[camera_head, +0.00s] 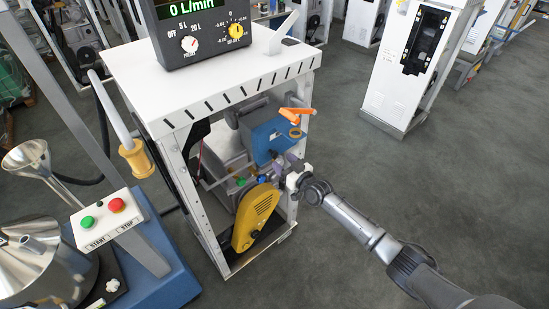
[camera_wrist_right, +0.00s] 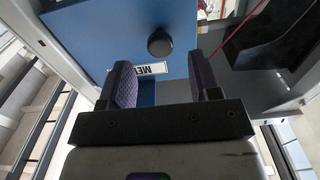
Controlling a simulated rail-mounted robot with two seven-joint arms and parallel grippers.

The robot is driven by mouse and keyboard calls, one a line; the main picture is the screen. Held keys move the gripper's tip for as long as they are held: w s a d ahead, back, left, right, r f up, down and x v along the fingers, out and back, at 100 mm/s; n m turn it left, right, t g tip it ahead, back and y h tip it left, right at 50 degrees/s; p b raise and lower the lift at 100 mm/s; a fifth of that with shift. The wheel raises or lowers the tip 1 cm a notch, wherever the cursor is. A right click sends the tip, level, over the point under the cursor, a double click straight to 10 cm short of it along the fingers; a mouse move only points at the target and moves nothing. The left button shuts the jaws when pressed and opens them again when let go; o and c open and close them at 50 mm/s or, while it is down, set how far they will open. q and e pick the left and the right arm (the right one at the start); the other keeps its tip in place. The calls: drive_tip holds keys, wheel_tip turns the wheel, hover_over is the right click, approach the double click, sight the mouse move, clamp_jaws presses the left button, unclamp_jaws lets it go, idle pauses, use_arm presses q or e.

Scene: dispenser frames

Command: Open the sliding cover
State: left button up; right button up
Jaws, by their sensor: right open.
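A blue panel (camera_wrist_right: 110,40) with a round black knob (camera_wrist_right: 160,42) and a white label fills the upper part of the right wrist view; it appears to be the sliding cover. In the head view a blue housing (camera_head: 268,138) sits inside the white frame. My right gripper (camera_head: 281,167) reaches into the frame from the right, just below the blue housing. In the right wrist view its two purple fingers (camera_wrist_right: 160,70) are apart, with nothing clearly held between them. The knob lies beyond the fingertips; contact is not visible. My left gripper is not in view.
The white frame (camera_head: 205,85) has posts around the opening and a flow meter (camera_head: 205,30) on top. A yellow housing (camera_head: 255,215) stands low inside. An orange handle (camera_head: 291,116) sits by the blue housing. A start/stop box (camera_head: 103,217) is at left. Open floor lies at right.

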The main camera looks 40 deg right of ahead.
sight(276, 155)
drive_tip(key=w+b, duration=0.1)
drive_tip(key=w, duration=0.3)
drive_tip(key=shift+w+f+b, duration=0.1)
drive_tip(key=shift+w+b, duration=0.05)
drive_tip(key=shift+b, duration=0.15)
drive_tip(key=shift+w, duration=0.5)
drive_tip(key=shift+c, duration=0.2)
clamp_jaws()
